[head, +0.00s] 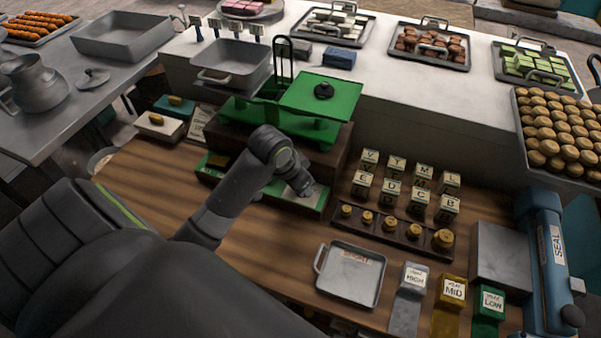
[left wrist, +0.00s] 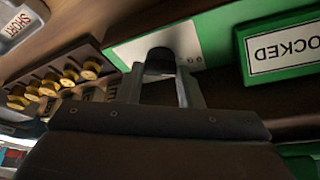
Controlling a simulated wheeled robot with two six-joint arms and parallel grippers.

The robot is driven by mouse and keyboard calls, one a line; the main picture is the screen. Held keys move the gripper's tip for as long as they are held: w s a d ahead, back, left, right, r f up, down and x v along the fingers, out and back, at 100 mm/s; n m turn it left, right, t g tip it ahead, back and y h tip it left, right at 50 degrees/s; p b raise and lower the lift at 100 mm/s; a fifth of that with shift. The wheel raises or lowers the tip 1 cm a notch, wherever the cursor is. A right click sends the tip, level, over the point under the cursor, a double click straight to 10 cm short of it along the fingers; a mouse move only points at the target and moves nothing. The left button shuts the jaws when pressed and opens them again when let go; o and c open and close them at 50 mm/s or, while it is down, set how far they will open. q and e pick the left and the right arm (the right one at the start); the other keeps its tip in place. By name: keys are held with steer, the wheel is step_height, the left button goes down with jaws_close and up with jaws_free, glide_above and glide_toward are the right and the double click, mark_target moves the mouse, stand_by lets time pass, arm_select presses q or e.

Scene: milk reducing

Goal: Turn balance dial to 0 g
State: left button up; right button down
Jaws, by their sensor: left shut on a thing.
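The green balance (head: 298,122) stands on a dark base at the back of the wooden counter, with a square green pan (head: 322,94) and a black knob on top. My left gripper (head: 302,188) is at the low green and white front panel (head: 313,200), pointing down at it. In the left wrist view the gripper (left wrist: 165,85) is shut on a dark rounded dial (left wrist: 159,62) over the white panel (left wrist: 185,42). Small marks show beside the dial, too small to read surely. Its setting cannot be told. My right gripper is not in view.
Lettered blocks (head: 392,198) and a rack of brass weights (head: 396,229) stand right of the panel. A metal tray (head: 350,274), labelled HIGH, MID and LOW pieces (head: 452,295) and a blue SEAL device (head: 548,250) are nearer.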

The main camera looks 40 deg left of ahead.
arm_select(q)
steer(key=o, duration=0.7)
steer(key=p+v, duration=0.1)
steer(key=v, duration=1.6)
steer(key=shift+s+r, duration=0.15)
steer(key=shift+s, duration=0.05)
